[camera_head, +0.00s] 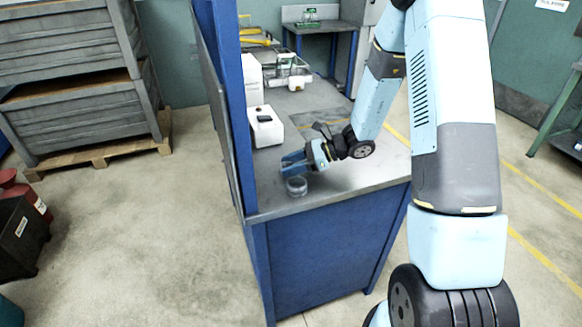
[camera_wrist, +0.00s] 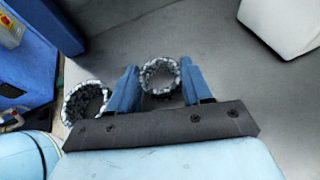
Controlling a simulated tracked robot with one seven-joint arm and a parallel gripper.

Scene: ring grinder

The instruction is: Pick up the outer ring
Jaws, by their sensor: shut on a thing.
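My gripper (camera_head: 291,161) is low over the near end of the workbench top. In the wrist view its two blue fingers (camera_wrist: 158,73) are closed on the sides of a grey, speckled ring (camera_wrist: 160,62), which I take as the outer ring. I cannot tell whether this ring touches the bench or is raised. A second ring (camera_wrist: 70,104), similar in look, is to the left of the fingers in the wrist view, apart from them. In the head view one grey ring (camera_head: 297,187) stands on the bench just in front of the gripper. The held ring is not clear there.
The grey bench top (camera_head: 345,180) is clear to the right of the gripper. A white box-shaped device (camera_head: 266,127) stands behind it, also at the wrist view's upper right (camera_wrist: 285,22). A blue post (camera_head: 228,90) and panel edge the bench's left side.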

